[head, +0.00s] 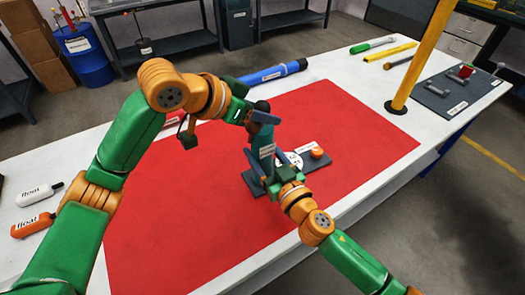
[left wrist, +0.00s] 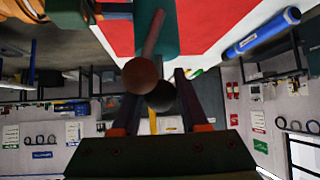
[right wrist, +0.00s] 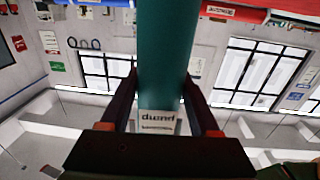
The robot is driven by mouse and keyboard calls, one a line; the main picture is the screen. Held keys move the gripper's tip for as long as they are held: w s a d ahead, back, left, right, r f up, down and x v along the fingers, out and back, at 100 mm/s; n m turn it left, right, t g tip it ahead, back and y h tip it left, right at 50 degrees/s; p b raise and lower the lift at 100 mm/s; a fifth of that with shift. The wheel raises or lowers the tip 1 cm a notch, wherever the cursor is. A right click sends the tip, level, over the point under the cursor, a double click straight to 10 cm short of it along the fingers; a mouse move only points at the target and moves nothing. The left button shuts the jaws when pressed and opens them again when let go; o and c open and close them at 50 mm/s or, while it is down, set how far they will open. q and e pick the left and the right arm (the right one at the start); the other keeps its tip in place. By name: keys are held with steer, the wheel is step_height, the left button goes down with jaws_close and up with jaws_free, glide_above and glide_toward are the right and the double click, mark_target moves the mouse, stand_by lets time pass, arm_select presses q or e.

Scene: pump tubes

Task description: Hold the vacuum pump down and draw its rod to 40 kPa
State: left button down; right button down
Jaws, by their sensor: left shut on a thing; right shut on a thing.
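The vacuum pump has a teal barrel (head: 267,160) standing upright on a dark base (head: 318,162), with a white dial (head: 291,158) beside it and a black knob (head: 262,106) on top. My left gripper (head: 256,117) is shut at the knob. The left wrist view shows the pump's rod (left wrist: 153,42) coming out of the barrel, with a brown ball (left wrist: 140,76) and the black knob (left wrist: 161,96) near the fingers. My right gripper (head: 282,175) is shut on the barrel low down; the right wrist view shows the barrel (right wrist: 164,55) between its fingers. The dial's reading is too small to tell.
An orange-red knob (head: 317,152) sits on the base. The pump stands on a red mat (head: 180,220) on a white table (head: 345,95). The front mat is clear.

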mark_target(262, 101)
arm_select(q)
steer(key=shift+a+r, duration=0.1)
steer(key=shift+r, duration=1.8)
steer(key=shift+f, duration=0.25)
steer(key=shift+c, duration=1.2)
jaws_free()
steer(key=v, duration=0.8)
steer(key=shift+r, duration=0.1)
steer(key=shift+c, duration=0.4)
steer(key=x, duration=0.7)
steer(key=shift+w+d, duration=0.25)
steer(key=shift+d, duration=0.1)
jaws_close()
